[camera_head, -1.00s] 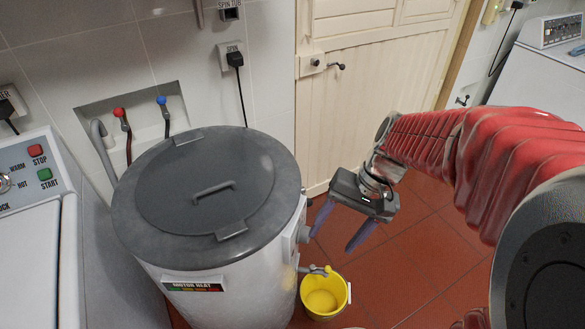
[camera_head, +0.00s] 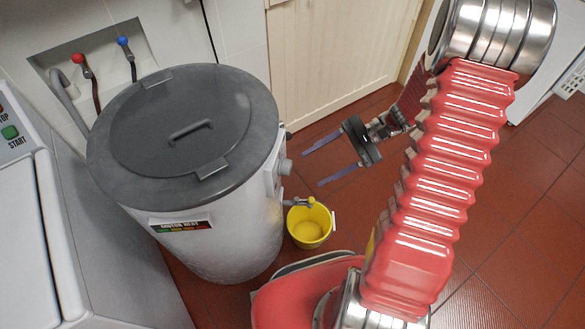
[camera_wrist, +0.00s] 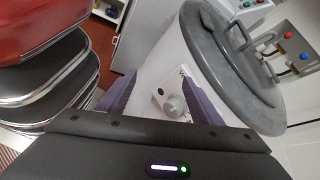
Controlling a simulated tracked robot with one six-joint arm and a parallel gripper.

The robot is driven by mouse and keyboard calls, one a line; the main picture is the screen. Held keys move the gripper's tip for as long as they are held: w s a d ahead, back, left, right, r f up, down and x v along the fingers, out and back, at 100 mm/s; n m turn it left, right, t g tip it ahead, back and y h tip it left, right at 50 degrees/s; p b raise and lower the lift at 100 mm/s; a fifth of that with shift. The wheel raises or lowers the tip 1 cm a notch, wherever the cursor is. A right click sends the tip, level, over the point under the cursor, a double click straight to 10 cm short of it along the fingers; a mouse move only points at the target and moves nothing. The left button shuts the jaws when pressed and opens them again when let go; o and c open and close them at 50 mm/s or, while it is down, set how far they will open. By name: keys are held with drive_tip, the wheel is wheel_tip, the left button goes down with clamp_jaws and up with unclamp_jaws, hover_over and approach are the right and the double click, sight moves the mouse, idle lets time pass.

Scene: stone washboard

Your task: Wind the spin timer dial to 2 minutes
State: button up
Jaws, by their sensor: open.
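The spin timer dial (camera_wrist: 175,106) is a round grey knob on a pale panel on the side of the drum-shaped spin tub. In the head view the knob (camera_head: 286,166) shows in profile on the tub's right side. My gripper (camera_head: 314,164) is open, its two purple fingers pointing left at the tub's side with a gap to it. In the wrist view the dial lies between the fingers of my gripper (camera_wrist: 158,95), further out than they reach as far as I can tell. The dial's markings are too small to read.
The spin tub (camera_head: 235,215) has a grey lid (camera_head: 180,125). Below the dial a tap (camera_head: 302,202) sticks out over a yellow bucket (camera_head: 309,224) on the red tiled floor (camera_head: 490,250). A white machine (camera_head: 25,240) stands at left and a cream door (camera_head: 335,50) behind.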

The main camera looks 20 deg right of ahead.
sight(291, 168)
drive_tip(key=w+d+f+m+t+y, duration=0.1)
drive_tip(key=d+f+m+t, duration=0.3)
drive_tip(key=f, duration=0.2)
drive_tip(key=w+d+f+m+t+y, duration=0.1)
drive_tip(key=d+f+m+t+y, duration=0.1)
drive_tip(key=f, duration=0.4)
drive_tip(key=d+m+t, duration=0.1)
drive_tip(key=m+t, duration=0.1)
drive_tip(key=shift+d+f+m+y, duration=0.15)
drive_tip(key=shift+d+m+y, duration=0.15)
drive_tip(key=shift+d, duration=0.1)
drive_tip(key=shift+w, duration=0.1)
drive_tip(key=x, duration=1.3)
drive_tip(key=shift+w+a, duration=0.3)
